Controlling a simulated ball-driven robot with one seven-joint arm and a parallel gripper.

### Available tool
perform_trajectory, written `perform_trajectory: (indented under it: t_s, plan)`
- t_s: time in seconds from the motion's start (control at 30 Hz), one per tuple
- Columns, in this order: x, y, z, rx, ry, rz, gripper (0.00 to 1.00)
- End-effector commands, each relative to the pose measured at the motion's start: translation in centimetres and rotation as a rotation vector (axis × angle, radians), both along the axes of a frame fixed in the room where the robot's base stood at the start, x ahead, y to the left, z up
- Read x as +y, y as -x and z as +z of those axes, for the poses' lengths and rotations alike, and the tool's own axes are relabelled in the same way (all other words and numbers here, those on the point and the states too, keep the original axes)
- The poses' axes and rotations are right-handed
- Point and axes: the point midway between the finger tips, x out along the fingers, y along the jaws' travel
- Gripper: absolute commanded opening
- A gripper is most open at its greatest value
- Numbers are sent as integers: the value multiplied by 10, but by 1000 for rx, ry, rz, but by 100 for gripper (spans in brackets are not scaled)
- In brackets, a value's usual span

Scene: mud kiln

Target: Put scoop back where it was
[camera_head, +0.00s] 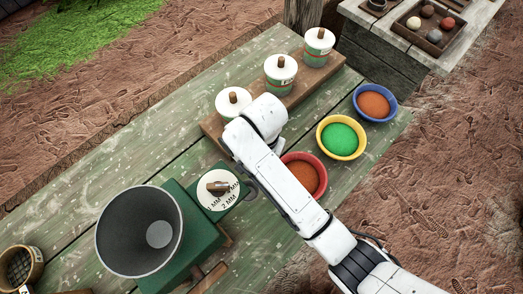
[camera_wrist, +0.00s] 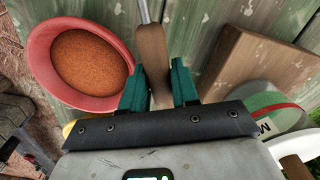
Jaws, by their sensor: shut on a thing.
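The scoop shows in the wrist view as a brown wooden handle (camera_wrist: 152,48) with a grey metal shaft running out of the top edge. My gripper (camera_wrist: 158,85) has its green fingertips on either side of the handle and is shut on it. The scoop's head is out of view. A red bowl of orange-brown powder (camera_wrist: 42,52) lies just left of the handle. In the head view my arm covers part of this red bowl (camera_head: 320,170) and hides the scoop. I cannot tell whether the scoop touches the green table.
A yellow bowl of green powder (camera_head: 341,154) and a blue bowl of orange powder (camera_head: 374,117) stand beyond the red one. Three lidded jars stand on a wooden board (camera_head: 303,92). A green machine with a grey funnel (camera_head: 122,235) and a marked dial (camera_head: 212,201) stands left of my arm.

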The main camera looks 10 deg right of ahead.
Motion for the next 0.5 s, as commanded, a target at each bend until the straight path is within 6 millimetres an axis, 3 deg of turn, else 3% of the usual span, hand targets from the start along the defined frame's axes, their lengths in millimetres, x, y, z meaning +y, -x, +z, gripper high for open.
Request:
perform_trajectory:
  t_s: [0.5]
  plan:
    - [-1,0,-51,1,1,0,0]
